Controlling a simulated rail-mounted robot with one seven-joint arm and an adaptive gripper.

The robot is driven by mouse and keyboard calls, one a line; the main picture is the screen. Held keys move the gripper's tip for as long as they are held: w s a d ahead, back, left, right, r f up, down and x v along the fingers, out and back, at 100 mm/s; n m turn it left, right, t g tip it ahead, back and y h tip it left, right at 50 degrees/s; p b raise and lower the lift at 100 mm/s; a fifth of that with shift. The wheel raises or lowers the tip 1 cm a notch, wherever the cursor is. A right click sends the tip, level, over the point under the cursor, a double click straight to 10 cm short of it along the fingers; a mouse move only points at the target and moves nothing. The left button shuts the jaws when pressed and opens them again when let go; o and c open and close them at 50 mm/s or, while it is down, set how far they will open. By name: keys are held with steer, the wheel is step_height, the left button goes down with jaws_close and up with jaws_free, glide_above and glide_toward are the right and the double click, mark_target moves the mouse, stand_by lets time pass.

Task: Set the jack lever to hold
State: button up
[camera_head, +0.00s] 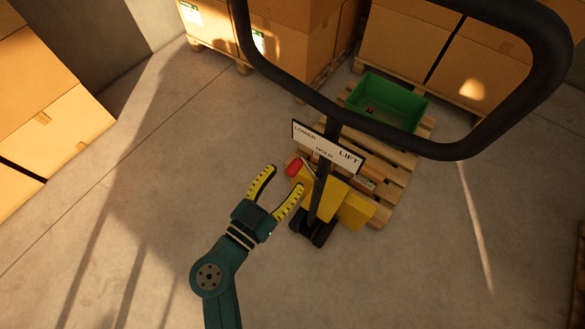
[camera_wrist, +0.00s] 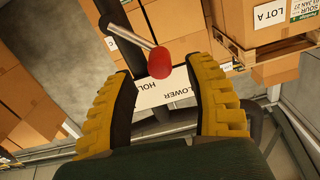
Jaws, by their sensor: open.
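The jack lever is a thin metal rod with a red knob (camera_head: 293,167), on the yellow pallet jack (camera_head: 354,210). In the head view the knob shows just below the LOWER end of the white label plate (camera_head: 327,147), left of HOLD; LIFT is at the right. My gripper (camera_head: 284,177) is open, with yellow ridged fingers, just below and left of the knob. In the wrist view the red knob (camera_wrist: 160,65) shows between the open fingers, with the rod running up left. Neither finger visibly touches it. The plate is partly hidden there.
The jack's black handle loop (camera_head: 440,150) arches over the upper right, its post running down behind the plate. A green crate (camera_head: 408,88) sits on a wooden pallet (camera_head: 402,170). Stacked cartons (camera_head: 285,35) stand behind. The floor left of my gripper is clear.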

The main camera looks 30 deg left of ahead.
mark_target(289, 175)
steer(key=w, duration=0.3)
steer(key=shift+w+d, duration=0.2)
steer(key=shift+w, duration=0.1)
steer(key=shift+s, duration=0.1)
jaws_close()
